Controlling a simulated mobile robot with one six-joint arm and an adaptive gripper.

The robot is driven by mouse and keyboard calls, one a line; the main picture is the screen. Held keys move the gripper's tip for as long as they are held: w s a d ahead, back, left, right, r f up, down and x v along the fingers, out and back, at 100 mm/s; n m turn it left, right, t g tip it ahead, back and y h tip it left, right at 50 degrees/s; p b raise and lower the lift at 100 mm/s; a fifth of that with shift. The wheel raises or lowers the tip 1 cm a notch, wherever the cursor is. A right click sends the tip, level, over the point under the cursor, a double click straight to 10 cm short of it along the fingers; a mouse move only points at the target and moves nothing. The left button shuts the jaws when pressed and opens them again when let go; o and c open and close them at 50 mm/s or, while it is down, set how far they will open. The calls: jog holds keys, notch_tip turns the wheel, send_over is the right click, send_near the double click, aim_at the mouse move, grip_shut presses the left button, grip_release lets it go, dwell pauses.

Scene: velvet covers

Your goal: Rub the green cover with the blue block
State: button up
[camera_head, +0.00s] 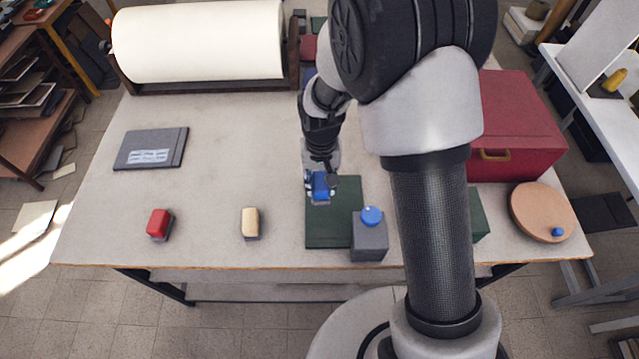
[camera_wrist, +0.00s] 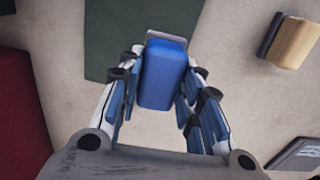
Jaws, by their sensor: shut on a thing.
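The green cover (camera_head: 322,232) lies flat on the table near its front edge, and part of it shows in the wrist view (camera_wrist: 112,40). My gripper (camera_head: 320,184) is over the far part of the cover. It is shut on the blue block (camera_wrist: 163,75), which also shows in the head view (camera_head: 320,188). A pale grey edge shows at the block's far end in the wrist view. I cannot tell whether the block touches the cover.
A grey box with a blue knob (camera_head: 369,238) stands at the cover's right side. A red block (camera_head: 159,223), a cream block (camera_head: 251,222) and a dark grey book (camera_head: 151,148) lie to the left. A red chest (camera_head: 520,125) and a round tan disc (camera_head: 541,211) are right. A large paper roll (camera_head: 200,42) is behind.

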jog(key=shift+r+p, duration=0.85)
jog(key=shift+r, duration=0.6)
